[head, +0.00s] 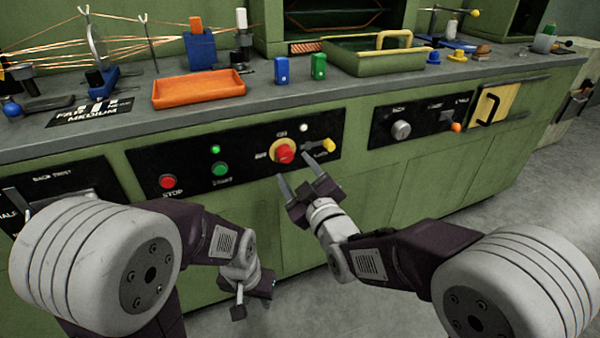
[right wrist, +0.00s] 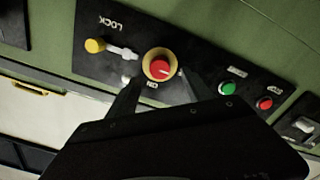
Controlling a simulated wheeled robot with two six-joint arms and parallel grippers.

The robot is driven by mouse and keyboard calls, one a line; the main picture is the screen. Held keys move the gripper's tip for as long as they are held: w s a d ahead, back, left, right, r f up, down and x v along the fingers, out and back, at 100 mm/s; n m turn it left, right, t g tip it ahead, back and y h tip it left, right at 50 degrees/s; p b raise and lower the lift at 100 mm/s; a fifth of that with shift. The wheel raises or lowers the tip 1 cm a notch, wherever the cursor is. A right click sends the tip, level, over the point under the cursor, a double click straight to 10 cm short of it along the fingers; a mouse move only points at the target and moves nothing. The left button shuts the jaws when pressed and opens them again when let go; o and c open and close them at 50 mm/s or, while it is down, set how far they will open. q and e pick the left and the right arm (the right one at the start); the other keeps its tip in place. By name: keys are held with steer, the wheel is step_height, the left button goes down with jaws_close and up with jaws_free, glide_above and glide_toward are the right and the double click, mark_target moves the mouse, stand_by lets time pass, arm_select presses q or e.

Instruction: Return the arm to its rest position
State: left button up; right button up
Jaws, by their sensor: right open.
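My right gripper (head: 297,172) is open and empty in the head view. It is in front of the green machine's control panel (head: 240,168), just below a red rotary knob with a yellow collar (head: 284,152). The knob also shows in the right wrist view (right wrist: 159,67), beyond the open fingers and apart from them. My left gripper (head: 250,294) hangs low in front of the cabinet, pointing down. Its fingers are small and partly hidden, so its opening is unclear. I see nothing held in it.
The panel also has a yellow-tipped lock lever (head: 327,146), a green button (head: 220,169) and a red stop button (head: 167,182). The grey worktop (head: 300,91) above holds an orange tray (head: 198,90) and a green tray with a yellow handle (head: 376,58). Open floor (head: 500,195) lies at right.

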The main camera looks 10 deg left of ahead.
steer(key=v, duration=0.3)
steer(key=shift+s+f+b, duration=0.1)
steer(key=shift+s+b, duration=0.05)
steer(key=shift+b, duration=0.25)
steer(key=shift+d, duration=0.1)
